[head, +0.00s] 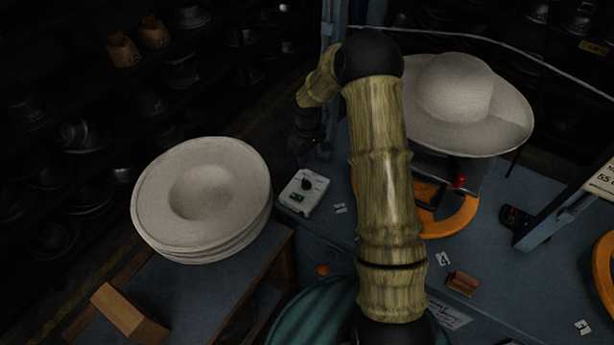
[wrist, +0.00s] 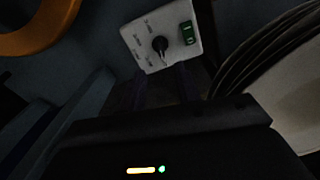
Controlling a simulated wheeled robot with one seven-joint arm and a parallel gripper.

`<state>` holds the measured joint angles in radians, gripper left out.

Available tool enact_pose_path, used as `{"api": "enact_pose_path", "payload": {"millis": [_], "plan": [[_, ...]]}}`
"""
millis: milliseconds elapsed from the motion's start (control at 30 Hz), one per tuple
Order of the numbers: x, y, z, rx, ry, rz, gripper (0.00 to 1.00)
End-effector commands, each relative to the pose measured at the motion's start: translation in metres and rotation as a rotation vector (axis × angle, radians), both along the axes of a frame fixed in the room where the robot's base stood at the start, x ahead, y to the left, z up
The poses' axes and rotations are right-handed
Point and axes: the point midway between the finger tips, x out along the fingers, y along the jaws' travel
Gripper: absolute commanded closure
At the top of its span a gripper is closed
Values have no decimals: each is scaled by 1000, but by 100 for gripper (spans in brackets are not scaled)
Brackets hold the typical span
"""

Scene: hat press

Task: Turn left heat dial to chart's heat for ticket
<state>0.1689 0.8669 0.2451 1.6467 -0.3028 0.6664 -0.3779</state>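The heat dial (head: 306,184) is a black knob on a white control box (head: 318,199) on the blue bench, left of my arm. In the wrist view the knob (wrist: 160,44) sits on the white box (wrist: 136,36), with small unreadable marks around it and a green switch (wrist: 188,33) beside it. My gripper (head: 307,140) is dark and hangs above and behind the box, apart from it. In the wrist view its two dim fingers stand apart with nothing between them. A sign (head: 602,180) at the right edge is cut off, showing "55". A written paper (head: 449,315) is partly hidden.
A stack of pale hats (head: 228,233) stands left of the box. A white hat (head: 481,136) sits on a press with an orange ring (head: 453,222). Number cards 4 (head: 443,259) and 3 (head: 582,327) and a brown block (head: 462,283) lie on the bench.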

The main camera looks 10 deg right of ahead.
Motion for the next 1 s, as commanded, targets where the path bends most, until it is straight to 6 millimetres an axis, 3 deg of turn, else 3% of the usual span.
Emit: {"api": "enact_pose_path", "payload": {"millis": [600, 1000], "plan": [[-1, 0, -93, 0, 1, 1, 67], [0, 1, -103, 0, -2, 3, 67]]}}
